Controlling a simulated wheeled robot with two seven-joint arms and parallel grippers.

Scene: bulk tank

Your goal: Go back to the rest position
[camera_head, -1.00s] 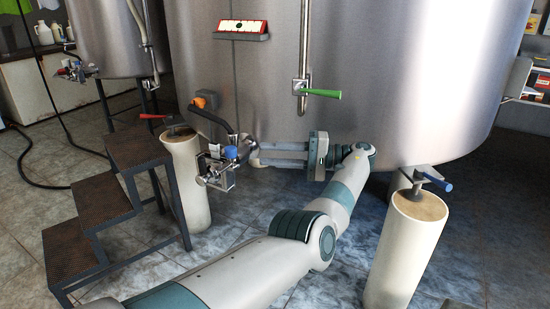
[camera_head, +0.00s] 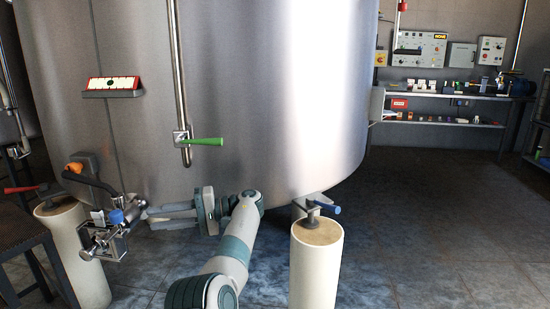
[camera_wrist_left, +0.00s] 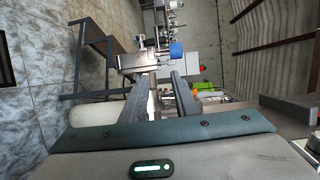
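My left arm reaches in from the bottom in the head view. My left gripper (camera_head: 150,217) points left beside the steel tank, with its fingertips close to the outlet valve with the blue knob (camera_head: 117,216). The two fingers are apart, and I see nothing held between them. In the left wrist view the fingers (camera_wrist_left: 162,82) also stand apart, with the valve fitting (camera_wrist_left: 138,61) and blue knob (camera_wrist_left: 176,50) beyond their tips. Whether they touch the valve, I cannot tell. My right gripper is not in view.
The big steel tank (camera_head: 250,90) fills the middle, with a green-handled valve (camera_head: 205,141). Its pale legs (camera_head: 316,265) stand front right and left (camera_head: 75,255). Dark steps (camera_head: 22,240) are at left. A shelf (camera_head: 440,96) is at the back right. The floor at right (camera_head: 440,220) is clear.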

